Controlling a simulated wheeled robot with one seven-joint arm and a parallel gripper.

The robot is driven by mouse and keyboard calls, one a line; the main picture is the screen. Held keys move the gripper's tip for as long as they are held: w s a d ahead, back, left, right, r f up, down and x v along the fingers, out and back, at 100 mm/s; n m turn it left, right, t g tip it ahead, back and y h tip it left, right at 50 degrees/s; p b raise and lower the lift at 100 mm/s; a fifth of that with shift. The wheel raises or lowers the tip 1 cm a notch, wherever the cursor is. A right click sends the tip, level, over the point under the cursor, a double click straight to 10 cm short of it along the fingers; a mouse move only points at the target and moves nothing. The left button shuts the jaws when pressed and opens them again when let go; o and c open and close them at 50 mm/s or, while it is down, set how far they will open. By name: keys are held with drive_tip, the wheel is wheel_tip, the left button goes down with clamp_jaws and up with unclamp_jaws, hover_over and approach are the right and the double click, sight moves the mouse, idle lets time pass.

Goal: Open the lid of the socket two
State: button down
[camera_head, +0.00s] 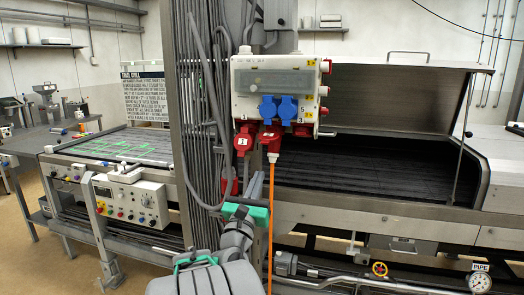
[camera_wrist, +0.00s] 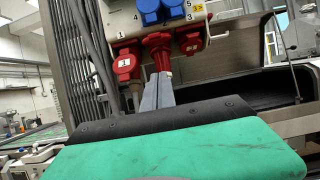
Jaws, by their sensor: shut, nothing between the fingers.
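The white socket box (camera_head: 277,85) hangs on the column and carries two blue sockets on its front with red sockets along its lower edge. Socket two (camera_wrist: 158,52) is the middle red one in the wrist view, between red socket one (camera_wrist: 126,64) and red socket three (camera_wrist: 192,39). In the head view it is the red piece (camera_head: 269,137) above the orange cable. Whether its lid is shut is unclear. My gripper (camera_wrist: 160,80) is shut and empty, its grey fingertips just below or in front of socket two; contact cannot be told. It also shows in the head view (camera_head: 257,178).
The orange cable (camera_head: 271,220) hangs down beside my gripper. Grey cables (camera_head: 205,100) run down the column to the left. A long machine with a raised metal hood (camera_head: 395,95) stands at the right. A control panel with knobs (camera_head: 135,202) is at the left.

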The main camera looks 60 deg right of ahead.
sight(268, 137)
drive_tip(key=w+d+r+p, duration=0.1)
drive_tip(key=d+r+p, duration=0.2)
drive_tip(key=r, duration=0.3)
drive_tip(key=shift+d, duration=0.55)
drive_tip(key=shift+r, duration=0.15)
